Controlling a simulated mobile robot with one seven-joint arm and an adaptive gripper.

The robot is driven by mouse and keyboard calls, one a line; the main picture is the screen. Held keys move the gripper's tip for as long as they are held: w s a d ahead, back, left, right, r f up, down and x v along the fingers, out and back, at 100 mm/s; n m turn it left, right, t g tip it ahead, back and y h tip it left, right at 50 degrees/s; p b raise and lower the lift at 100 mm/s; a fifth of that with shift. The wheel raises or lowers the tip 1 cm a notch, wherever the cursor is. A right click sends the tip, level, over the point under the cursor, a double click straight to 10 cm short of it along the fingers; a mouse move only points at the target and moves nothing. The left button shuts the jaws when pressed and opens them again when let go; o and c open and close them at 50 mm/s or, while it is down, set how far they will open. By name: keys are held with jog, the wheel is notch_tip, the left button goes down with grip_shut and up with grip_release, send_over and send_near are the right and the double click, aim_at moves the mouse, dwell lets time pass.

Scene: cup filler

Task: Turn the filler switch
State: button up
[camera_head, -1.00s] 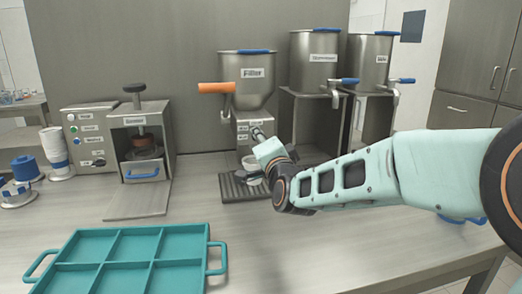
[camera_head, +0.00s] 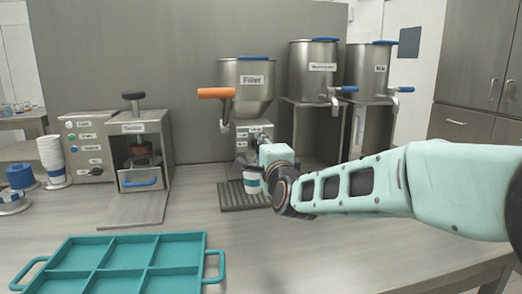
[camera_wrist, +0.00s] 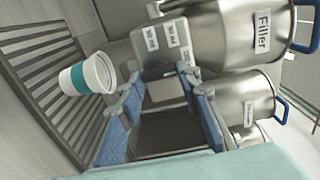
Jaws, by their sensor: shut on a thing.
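The filler (camera_head: 247,85) is a steel hopper with a blue-edged lid and an orange handle (camera_head: 216,93). Its grey switch box (camera_wrist: 165,45) carries several volume labels in the wrist view. My gripper (camera_wrist: 160,76) reaches the box front, with its blue-padded fingers on either side of the part where the switch sits. It is shut on the switch, which is mostly hidden between the fingertips. In the head view, my gripper (camera_head: 260,143) covers the lower box. A white cup with a teal band (camera_wrist: 88,76) stands below the filler; it also shows in the head view (camera_head: 252,184).
A dark slatted drip tray (camera_head: 235,197) lies under the cup. Two more steel hoppers (camera_head: 314,72) stand at the right on a metal stand. A tamper machine (camera_head: 142,150) is at the left. A teal divided tray (camera_head: 120,265) lies at the front left.

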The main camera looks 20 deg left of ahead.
jog(key=o, duration=1.2)
jog(key=shift+c, duration=0.2)
jog(key=v, duration=0.7)
jog(key=shift+s+d, duration=0.15)
jog(key=shift+s, duration=0.05)
